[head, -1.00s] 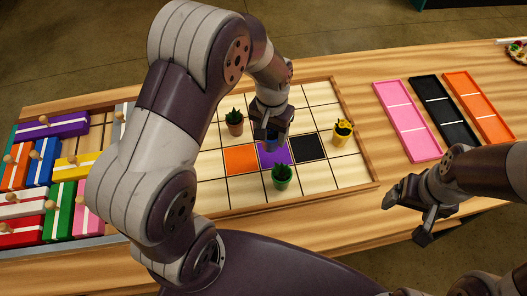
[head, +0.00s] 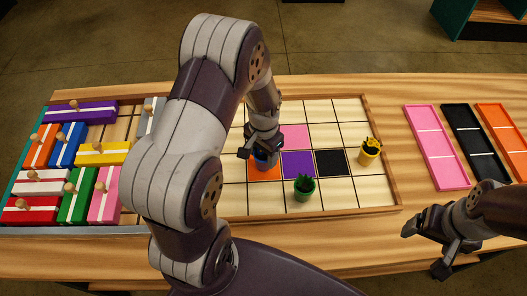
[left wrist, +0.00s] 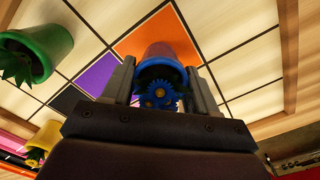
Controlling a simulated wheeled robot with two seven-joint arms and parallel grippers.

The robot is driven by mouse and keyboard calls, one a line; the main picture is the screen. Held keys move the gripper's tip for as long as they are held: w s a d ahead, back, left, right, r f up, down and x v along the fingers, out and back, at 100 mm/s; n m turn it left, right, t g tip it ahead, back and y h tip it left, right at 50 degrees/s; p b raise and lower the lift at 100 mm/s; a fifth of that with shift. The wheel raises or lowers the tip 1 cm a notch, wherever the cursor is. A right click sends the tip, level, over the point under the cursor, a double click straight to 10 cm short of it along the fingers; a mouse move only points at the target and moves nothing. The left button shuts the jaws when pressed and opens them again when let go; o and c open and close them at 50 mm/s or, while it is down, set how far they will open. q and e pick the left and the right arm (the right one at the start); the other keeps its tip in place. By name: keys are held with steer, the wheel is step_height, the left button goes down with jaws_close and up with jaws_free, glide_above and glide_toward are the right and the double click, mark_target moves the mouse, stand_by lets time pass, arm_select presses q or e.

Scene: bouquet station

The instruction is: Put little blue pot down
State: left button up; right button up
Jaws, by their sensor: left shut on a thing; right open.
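The little blue pot (head: 265,161) is at the orange tile (head: 258,176) of the wooden grid board. My left gripper (head: 263,151) is shut on it from above. In the left wrist view the blue pot (left wrist: 160,52), with a blue plant, is between the fingers, in front of the orange tile (left wrist: 176,32). I cannot tell whether its base touches the tile. My right gripper (head: 424,250) is open and empty off the board's right front corner.
A green pot (head: 304,189) stands in front of the purple tile (head: 297,166). A yellow pot (head: 369,152) stands right of the black tile (head: 331,163). A pink tile (head: 294,137) is bare. Pink, black and orange trays (head: 436,146) lie to the right.

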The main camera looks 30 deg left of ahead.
arm_select(q)
steer(key=shift+w+f, duration=0.2)
steer(key=shift+f, duration=0.05)
steer(key=shift+s, duration=0.15)
steer(key=o, duration=1.3)
steer(key=shift+f, duration=0.1)
steer(key=shift+o, duration=0.2)
step_height(320, 180, up, 12)
steer(key=shift+d+f+b, duration=0.1)
steer(key=shift+f+b, duration=0.05)
steer(key=shift+b, duration=0.4)
steer(key=s+d+n+t, duration=0.1)
steer(key=s+d+n, duration=0.1)
steer(key=s+d, duration=0.3)
steer(key=s, duration=0.4)
steer(key=shift+f+n, duration=0.3)
steer(key=shift+w+d, duration=0.1)
